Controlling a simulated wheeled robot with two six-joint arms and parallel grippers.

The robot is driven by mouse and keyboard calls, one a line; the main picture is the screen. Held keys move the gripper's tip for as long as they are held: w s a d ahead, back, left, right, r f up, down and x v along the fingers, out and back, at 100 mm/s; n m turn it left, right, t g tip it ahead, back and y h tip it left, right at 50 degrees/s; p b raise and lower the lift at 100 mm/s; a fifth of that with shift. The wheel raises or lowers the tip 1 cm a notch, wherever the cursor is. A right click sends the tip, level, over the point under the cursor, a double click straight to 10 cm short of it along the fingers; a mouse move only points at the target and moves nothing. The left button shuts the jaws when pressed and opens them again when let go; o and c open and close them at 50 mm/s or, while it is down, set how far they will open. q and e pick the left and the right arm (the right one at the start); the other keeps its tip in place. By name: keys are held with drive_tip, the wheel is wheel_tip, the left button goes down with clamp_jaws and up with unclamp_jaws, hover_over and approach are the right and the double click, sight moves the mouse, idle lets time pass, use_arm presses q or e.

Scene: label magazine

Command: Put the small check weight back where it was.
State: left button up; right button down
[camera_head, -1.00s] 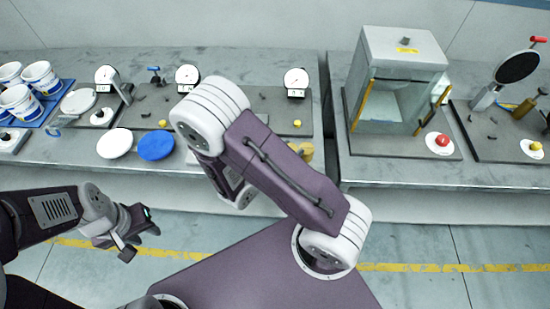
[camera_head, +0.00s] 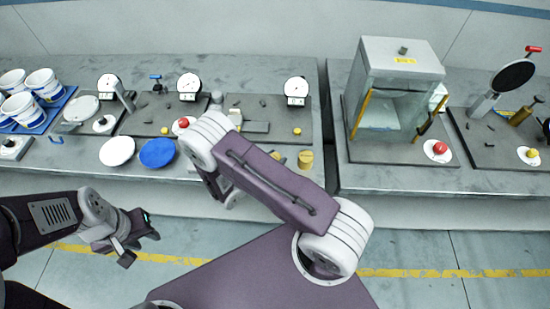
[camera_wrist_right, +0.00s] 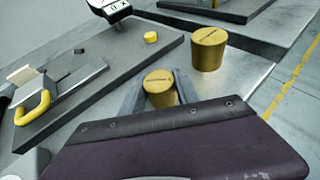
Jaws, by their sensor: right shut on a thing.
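The small check weight is a short brass cylinder with a slotted top (camera_wrist_right: 160,84). In the right wrist view it stands upright between the fingers of my right gripper (camera_wrist_right: 158,96), which is shut on it. A larger brass cylinder (camera_wrist_right: 208,50) stands apart, just beyond it to the right, on the bare grey table; it also shows in the head view (camera_head: 305,160). I cannot tell whether the held weight touches the table. My left gripper (camera_head: 139,240) is open and empty, in front of the table.
A dark board with a dial gauge (camera_head: 296,90) and a yellow knob (camera_wrist_right: 151,37) lies beside the weights. A yellow handle (camera_wrist_right: 33,108) stands near it. A glass cabinet (camera_head: 395,90) is on the right table, across a gap. Lids and tubs fill the left.

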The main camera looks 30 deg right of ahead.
drive_tip(key=c, duration=1.3)
unclamp_jaws()
drive_tip(key=shift+f, duration=0.1)
drive_tip(key=o, duration=0.4)
